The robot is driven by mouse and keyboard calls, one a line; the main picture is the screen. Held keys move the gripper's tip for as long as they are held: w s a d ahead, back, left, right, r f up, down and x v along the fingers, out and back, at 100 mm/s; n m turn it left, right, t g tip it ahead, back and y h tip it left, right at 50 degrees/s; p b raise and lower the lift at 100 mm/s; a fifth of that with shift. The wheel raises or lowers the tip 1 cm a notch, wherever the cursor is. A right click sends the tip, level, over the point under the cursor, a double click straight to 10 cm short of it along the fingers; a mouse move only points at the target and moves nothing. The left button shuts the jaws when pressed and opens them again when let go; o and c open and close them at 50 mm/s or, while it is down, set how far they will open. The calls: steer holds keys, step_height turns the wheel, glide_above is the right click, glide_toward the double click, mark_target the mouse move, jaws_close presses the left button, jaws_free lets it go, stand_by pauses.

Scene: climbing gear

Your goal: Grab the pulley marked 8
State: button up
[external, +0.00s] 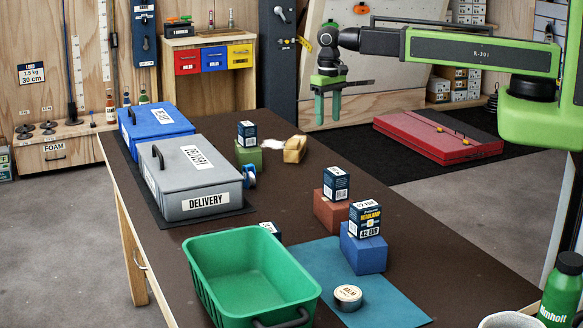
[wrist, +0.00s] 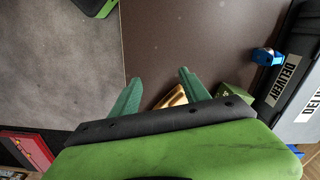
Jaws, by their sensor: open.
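A small blue pulley (external: 249,176) with a paler metal part sits against the right end of the grey DELIVERY case on the table. It also shows in the wrist view (wrist: 265,56), at the upper right beside the case. Its marking is too small to read, and the case partly hides it. My gripper (external: 327,121) is open and empty, pointing down, high up and behind the pulley to the right. In the wrist view its two green fingers (wrist: 160,76) stand apart over the dark table edge, left of the pulley.
The grey case (external: 195,178) and blue case (external: 155,123) stand left. A green block (external: 248,155) with a box and a yellow piece (external: 295,149) are behind the pulley. A green bin (external: 250,265) and boxed blocks (external: 363,252) are in front. The table's middle is clear.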

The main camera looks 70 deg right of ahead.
steer(key=w+a+r+m+p, duration=0.1)
steer(key=w+a, duration=0.4)
steer(key=w, duration=0.2)
steer(key=w+a+r+m+p, duration=0.1)
steer(key=w+a, duration=0.3)
steer(key=w, duration=0.4)
steer(key=n, duration=0.1)
glide_above(249, 175)
steer(key=d, duration=0.2)
steer(key=f+b, duration=0.3)
steer(key=b, duration=0.1)
steer(key=f+b, duration=0.3)
steer(key=f, duration=0.1)
steer(key=w+f+b, duration=0.1)
steer(key=f+b, duration=0.3)
steer(key=shift+f+b, duration=0.25)
steer(key=shift+b, duration=0.1)
step_height(249, 175, down, 5)
steer(key=b, duration=0.5)
steer(key=shift+a+f, duration=0.1)
steer(key=shift+f, duration=0.1)
steer(key=shift+r, duration=0.2)
steer(key=shift+c, duration=0.2)
jaws_close()
